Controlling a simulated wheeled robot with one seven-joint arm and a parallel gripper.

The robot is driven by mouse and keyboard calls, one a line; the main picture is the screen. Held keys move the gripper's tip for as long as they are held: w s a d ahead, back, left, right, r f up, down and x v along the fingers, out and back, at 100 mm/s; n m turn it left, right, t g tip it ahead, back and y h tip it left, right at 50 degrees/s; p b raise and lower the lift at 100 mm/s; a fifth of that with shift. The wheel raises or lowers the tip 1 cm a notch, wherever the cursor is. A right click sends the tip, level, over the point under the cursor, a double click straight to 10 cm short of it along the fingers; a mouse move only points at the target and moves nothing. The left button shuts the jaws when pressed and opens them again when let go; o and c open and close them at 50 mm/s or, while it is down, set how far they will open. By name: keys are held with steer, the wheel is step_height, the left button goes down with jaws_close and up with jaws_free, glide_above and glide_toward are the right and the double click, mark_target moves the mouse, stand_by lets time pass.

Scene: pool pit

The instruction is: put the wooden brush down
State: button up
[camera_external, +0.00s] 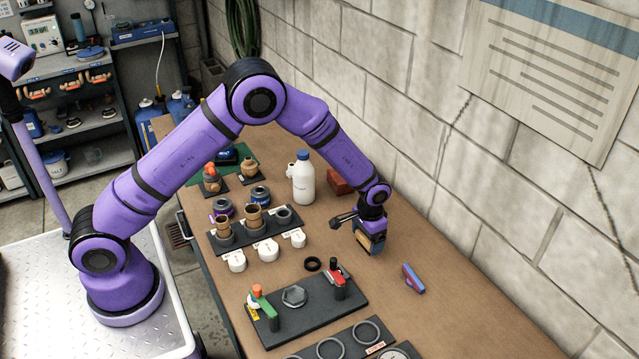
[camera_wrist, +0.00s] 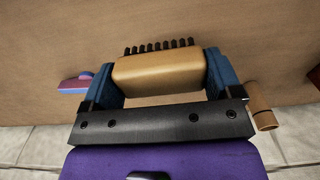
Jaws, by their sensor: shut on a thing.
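The wooden brush (camera_wrist: 160,73) has a pale wooden block and a row of black bristles. It sits between the blue fingers of my gripper (camera_wrist: 162,76) in the wrist view, and the fingers are shut on its two ends. In the external view my gripper (camera_external: 369,235) is low over the right part of the workbench, and the brush (camera_external: 378,244) shows partly below the fingers. I cannot tell whether the brush touches the bench top.
On the wooden workbench (camera_external: 440,310), a blue and red tool (camera_external: 413,279) lies right of my gripper. A black ring (camera_external: 312,264), a dark board (camera_external: 320,310) with valves, and a white bottle (camera_external: 303,180) stand left of it. A block wall (camera_external: 430,130) runs behind.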

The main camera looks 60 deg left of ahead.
glide_above(385, 252)
steer(key=shift+f, duration=2.05)
steer(key=shift+f, duration=0.15)
steer(key=o, duration=0.8)
steer(key=shift+c, duration=0.2)
